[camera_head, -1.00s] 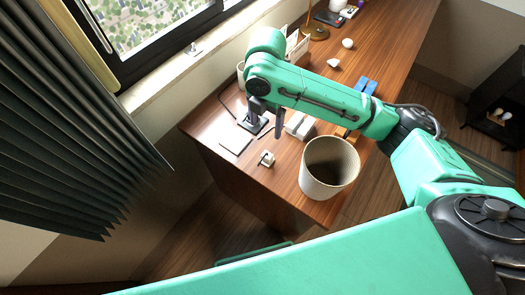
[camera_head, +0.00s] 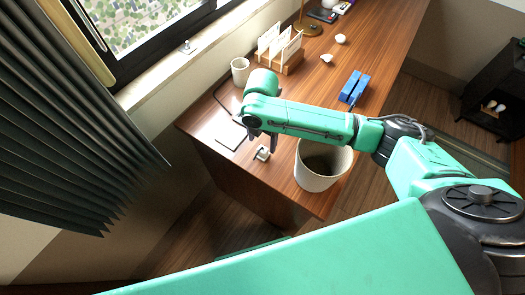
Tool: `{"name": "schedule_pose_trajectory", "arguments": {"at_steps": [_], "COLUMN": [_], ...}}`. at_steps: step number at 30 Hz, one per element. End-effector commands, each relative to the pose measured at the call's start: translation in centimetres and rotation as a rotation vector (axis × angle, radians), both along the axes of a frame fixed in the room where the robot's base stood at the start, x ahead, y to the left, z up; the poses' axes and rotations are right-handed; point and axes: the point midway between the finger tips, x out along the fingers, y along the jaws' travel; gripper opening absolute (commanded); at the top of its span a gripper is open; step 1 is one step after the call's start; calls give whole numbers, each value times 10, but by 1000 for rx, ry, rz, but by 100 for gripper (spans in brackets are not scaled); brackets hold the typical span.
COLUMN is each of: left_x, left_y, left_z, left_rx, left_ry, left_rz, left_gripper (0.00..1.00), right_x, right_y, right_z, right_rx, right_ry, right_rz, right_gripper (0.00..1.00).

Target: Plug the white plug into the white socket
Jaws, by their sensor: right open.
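A small white plug (camera_head: 262,153) lies on the near left part of the wooden desk (camera_head: 205,125). My right gripper (camera_head: 262,138) is open just above and behind the plug in the picture, with dark fingers pointing down. The plug shows just below the fingers, and I cannot tell whether they touch it. The white socket is not visible now; my right arm covers the desk to the right of the plug. My left gripper is not in view.
A tall white bin (camera_head: 322,168) stands just right of the plug, below my forearm. Behind my arm are a white cup (camera_head: 240,71), a wooden rack with cards (camera_head: 279,52) and blue blocks (camera_head: 354,87).

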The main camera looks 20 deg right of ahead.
Motion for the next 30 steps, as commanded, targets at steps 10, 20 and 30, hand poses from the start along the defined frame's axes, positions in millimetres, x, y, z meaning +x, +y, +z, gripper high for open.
{"name": "schedule_pose_trajectory", "arguments": {"at_steps": [10,20,30], "left_x": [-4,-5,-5], "left_y": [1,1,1], "left_z": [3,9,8], "left_rx": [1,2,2], "left_ry": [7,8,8], "left_rz": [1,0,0], "left_gripper": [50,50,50], "right_x": [-2,-6,-6], "right_y": [0,0,-1], "right_z": [-7,-52,-52], "right_rx": [-1,-1,0], "right_ry": [2,-1,-1], "right_rz": [0,1,1], "right_gripper": [82,82,63]}}
